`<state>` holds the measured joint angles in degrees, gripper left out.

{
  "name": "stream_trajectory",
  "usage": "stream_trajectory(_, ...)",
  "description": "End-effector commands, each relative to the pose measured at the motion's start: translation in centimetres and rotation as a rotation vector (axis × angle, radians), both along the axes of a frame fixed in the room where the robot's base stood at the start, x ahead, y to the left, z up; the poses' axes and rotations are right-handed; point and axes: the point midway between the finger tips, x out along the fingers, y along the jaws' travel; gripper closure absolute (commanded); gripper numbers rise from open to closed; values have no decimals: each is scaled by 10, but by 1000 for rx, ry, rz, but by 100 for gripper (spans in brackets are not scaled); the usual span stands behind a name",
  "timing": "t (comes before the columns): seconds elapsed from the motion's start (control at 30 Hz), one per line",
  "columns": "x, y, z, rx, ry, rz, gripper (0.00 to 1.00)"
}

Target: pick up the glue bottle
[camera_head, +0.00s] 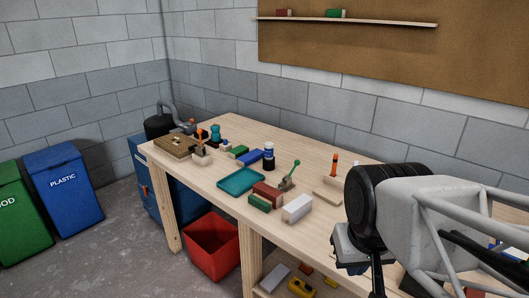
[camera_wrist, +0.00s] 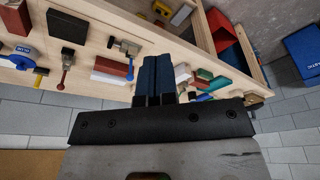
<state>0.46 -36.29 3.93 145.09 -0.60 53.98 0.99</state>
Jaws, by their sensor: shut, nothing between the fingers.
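A small dark blue bottle with a white band (camera_head: 269,156) stands upright near the table's back edge in the head view. Its label is too small to read, so I cannot tell whether it is the glue bottle. In the wrist view, a blue and white item with lettering (camera_wrist: 22,50) is at the far left; its shape is unclear. My gripper (camera_head: 350,266) is at the right of the head view, well apart from the bottle. In the wrist view its two dark fingers (camera_wrist: 153,62) are together with nothing between them.
The wooden workbench (camera_head: 222,205) carries a teal tray (camera_head: 241,180), a white block (camera_head: 297,208), a dark red block (camera_head: 267,194), a green-handled tool (camera_head: 289,175) and several other items. A red bin (camera_head: 212,246) stands below. My arm covers the bench's right end.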

Motion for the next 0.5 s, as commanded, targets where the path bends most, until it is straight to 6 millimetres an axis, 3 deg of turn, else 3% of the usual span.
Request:
stream_trajectory(0.3, 0, 0, 0, 0, 0, 0, 98)
stream_trajectory(0.5, 0, 0, 0, 0, 0, 0, 68)
